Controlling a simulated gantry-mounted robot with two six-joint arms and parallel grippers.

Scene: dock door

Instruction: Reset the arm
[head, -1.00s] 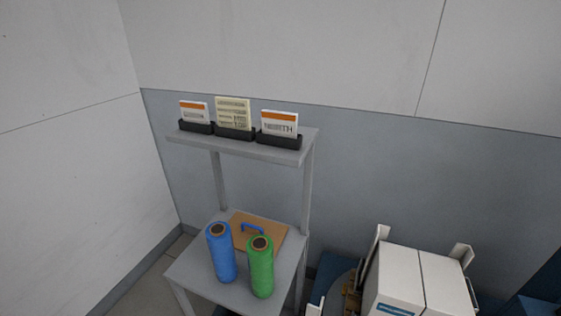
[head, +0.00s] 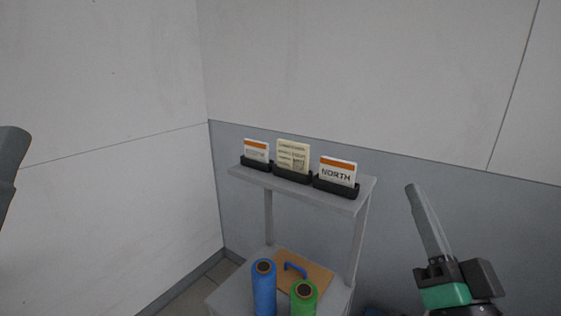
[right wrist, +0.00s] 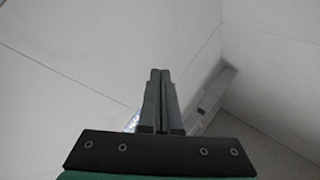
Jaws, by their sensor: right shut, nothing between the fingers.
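My right gripper (head: 412,188) is raised at the right of the head view, its fingers pointing up and a green band below them. In the right wrist view its two fingers (right wrist: 160,72) are pressed together with nothing between them. Plain wall surfaces lie behind them there. A grey piece of my left arm (head: 10,165) shows at the left edge of the head view. Its gripper fingers are not visible.
A grey stand (head: 362,235) holds cards in black holders on its top shelf, including one reading NORTH (head: 337,172). Below are a blue roll (head: 264,290), a green roll (head: 303,299) and a brown board (head: 312,275) with a blue handle. Walls enclose the corner behind.

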